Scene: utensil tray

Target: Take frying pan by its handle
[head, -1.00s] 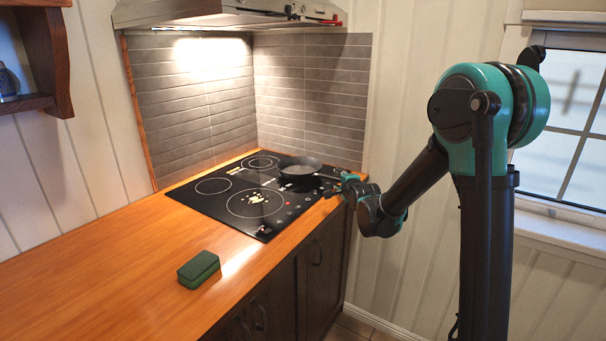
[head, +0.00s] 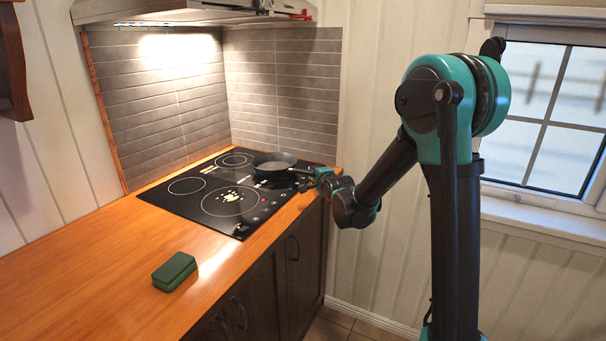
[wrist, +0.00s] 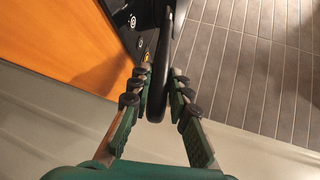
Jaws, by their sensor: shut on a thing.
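The dark frying pan (head: 273,161) is upright at the right back of the black cooktop (head: 186,204) in the head view. Its handle points right, toward the counter edge. My gripper (head: 314,177) is at the handle's end, beside the cooktop. In the wrist view, the black handle (wrist: 157,100) runs between the two fingers of my gripper (wrist: 162,77), which are shut on it. I cannot tell whether the pan's base touches the cooktop. The pan's bowl is mostly out of the wrist view.
A green box-like block (head: 174,271) lies on the wooden counter (head: 85,265) at the front. A range hood (head: 190,10) hangs above the cooktop. A tiled wall (head: 285,90) stands behind the pan. The counter left of the cooktop is mostly clear.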

